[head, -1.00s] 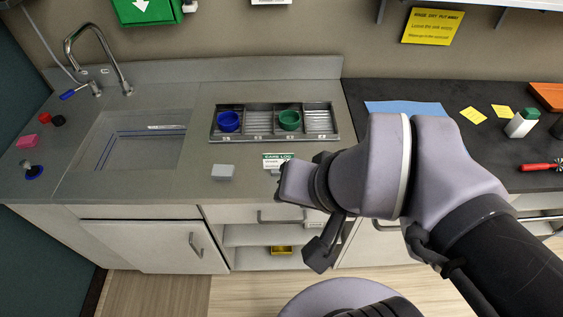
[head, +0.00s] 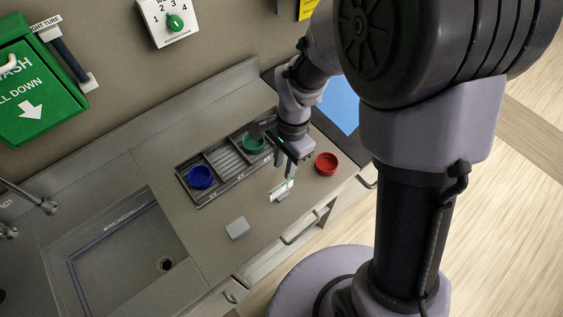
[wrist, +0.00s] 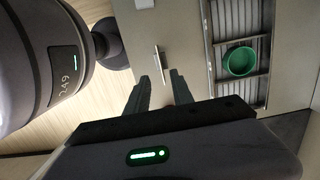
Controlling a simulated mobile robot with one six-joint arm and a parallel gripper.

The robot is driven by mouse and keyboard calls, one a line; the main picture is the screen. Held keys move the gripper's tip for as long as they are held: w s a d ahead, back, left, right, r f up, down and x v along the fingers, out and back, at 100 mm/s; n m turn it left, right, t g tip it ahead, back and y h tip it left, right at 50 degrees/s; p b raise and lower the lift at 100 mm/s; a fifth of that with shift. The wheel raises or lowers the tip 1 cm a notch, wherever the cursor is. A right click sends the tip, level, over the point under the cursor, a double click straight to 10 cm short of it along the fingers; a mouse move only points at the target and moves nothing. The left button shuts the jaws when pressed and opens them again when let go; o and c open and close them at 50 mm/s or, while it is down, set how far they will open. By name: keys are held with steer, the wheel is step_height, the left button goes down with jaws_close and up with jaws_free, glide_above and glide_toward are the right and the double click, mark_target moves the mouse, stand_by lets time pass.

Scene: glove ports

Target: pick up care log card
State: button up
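The care log card (head: 283,188) is a small white card standing upright in a small holder on the grey counter, in front of the tray. The wrist view shows the card (wrist: 157,60) nearly edge-on, just beyond my fingertips and in line with the gap between them. My gripper (head: 284,168) points down just above the card. In the wrist view its two dark fingers (wrist: 160,78) are apart with nothing between them. The head view does not clearly show whether a finger touches the card.
A metal tray (head: 187,168) behind holds a blue bowl (head: 200,177) and a green bowl (head: 254,143). A red bowl (head: 327,163) stands to the right, near the counter's front edge. A grey block (head: 238,228) sits to the left. The sink (head: 130,250) lies further left.

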steer(key=b, duration=0.2)
glide_above(280, 195)
steer(key=f, duration=0.7)
steer(key=shift+w+d, duration=0.25)
steer(key=shift+w, duration=0.1)
steer(key=f, duration=0.2)
steer(key=f+b, duration=0.1)
steer(key=f, duration=0.2)
steer(key=shift+s+a+f, duration=0.15)
steer(key=shift+s+f, duration=0.05)
steer(key=shift+f, duration=0.15)
steer(key=shift+f+b, duration=0.25)
steer(key=shift+b, duration=0.3)
jaws_close()
